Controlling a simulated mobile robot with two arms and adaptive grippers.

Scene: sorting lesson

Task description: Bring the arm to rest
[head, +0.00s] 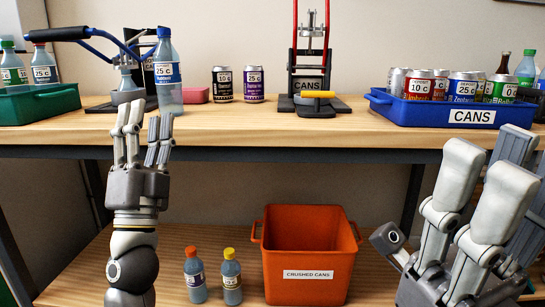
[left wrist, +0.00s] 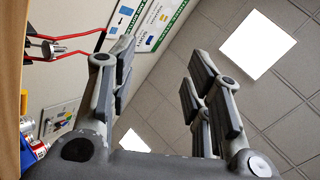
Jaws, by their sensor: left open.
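My left gripper (head: 145,118) stands upright in front of the upper shelf's edge in the head view, its fingers pointing up. It is open, with nothing between the fingers. In the left wrist view the open fingers (left wrist: 160,70) show with the ceiling behind them. My right gripper (head: 492,160) is at the lower right of the head view, fingers raised and spread, holding nothing that I can see. It partly covers the lower shelf's right side.
On the upper shelf (head: 250,126) are a water bottle (head: 168,85) beside a blue-handled press, two cans, a red-framed can crusher (head: 312,75) and a blue CANS bin (head: 425,112). A green bin (head: 40,105) is left. Below stand an orange CRUSHED CANS bin (head: 308,250) and two small bottles.

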